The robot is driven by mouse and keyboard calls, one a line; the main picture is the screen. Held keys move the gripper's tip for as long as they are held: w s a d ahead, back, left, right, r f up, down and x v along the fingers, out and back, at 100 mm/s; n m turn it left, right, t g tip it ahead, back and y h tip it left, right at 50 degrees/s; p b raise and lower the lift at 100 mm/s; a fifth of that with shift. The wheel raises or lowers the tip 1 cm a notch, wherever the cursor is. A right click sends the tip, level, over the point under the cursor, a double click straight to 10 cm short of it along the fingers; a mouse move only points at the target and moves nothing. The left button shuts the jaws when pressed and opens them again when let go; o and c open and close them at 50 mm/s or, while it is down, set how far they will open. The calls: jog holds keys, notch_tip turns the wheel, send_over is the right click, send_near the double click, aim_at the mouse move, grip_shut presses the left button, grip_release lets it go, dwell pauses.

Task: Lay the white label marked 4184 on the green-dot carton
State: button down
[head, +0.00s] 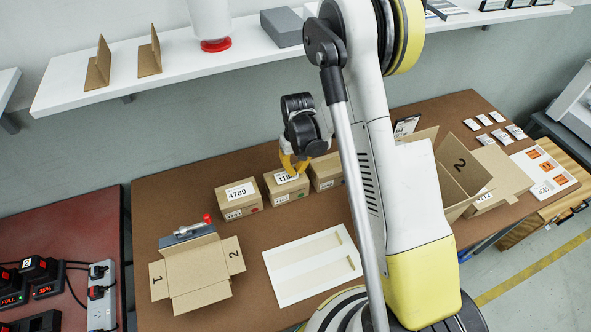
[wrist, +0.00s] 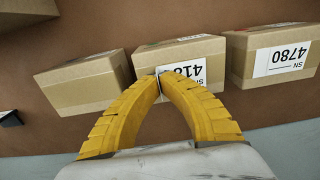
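Three closed cartons stand in a row at the back of the brown table. The middle carton (head: 289,197) shows what looks like a small green dot on its front; it is also central in the wrist view (wrist: 190,57). The white label (head: 286,177), with 418 readable and its last digit hard to read, is at this carton's top; it also shows in the wrist view (wrist: 190,71). My gripper (head: 291,167) is over the carton, its yellow fingertips (wrist: 159,73) together at the label's edge and apparently pinching it. The right finger covers part of the label.
The left carton (head: 237,208) bears a 4780 label; the right carton (head: 326,173) has a bare top in the wrist view (wrist: 85,89). An open carton (head: 194,270) and white tray (head: 284,281) lie in front. Another open carton (head: 447,178) stands right. A shelf (head: 180,69) hangs behind.

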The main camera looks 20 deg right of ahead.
jog(key=shift+f, duration=0.15)
dwell(0.3)
jog(key=c, duration=2.1)
grip_release()
jog(key=shift+c, duration=0.2)
jog(key=o, duration=0.6)
notch_tip(320, 180, up, 8)
jog(key=shift+f, duration=0.15)
jog(key=s+a+r+t+b, duration=0.1)
jog(key=s+r+t+b, duration=0.15)
jog(key=r, duration=0.65)
jog(key=s+a+r+t, duration=0.1)
jog(key=s+r, duration=0.3)
jog(key=s, duration=0.4)
jog(key=s+a+r+t+b, duration=0.1)
jog(key=s+r+t, duration=0.2)
jog(key=s, duration=0.6)
jog(key=shift+s+a+r+t, duration=0.15)
jog(key=shift+s+r+t, duration=0.15)
jog(key=shift+r, duration=0.6)
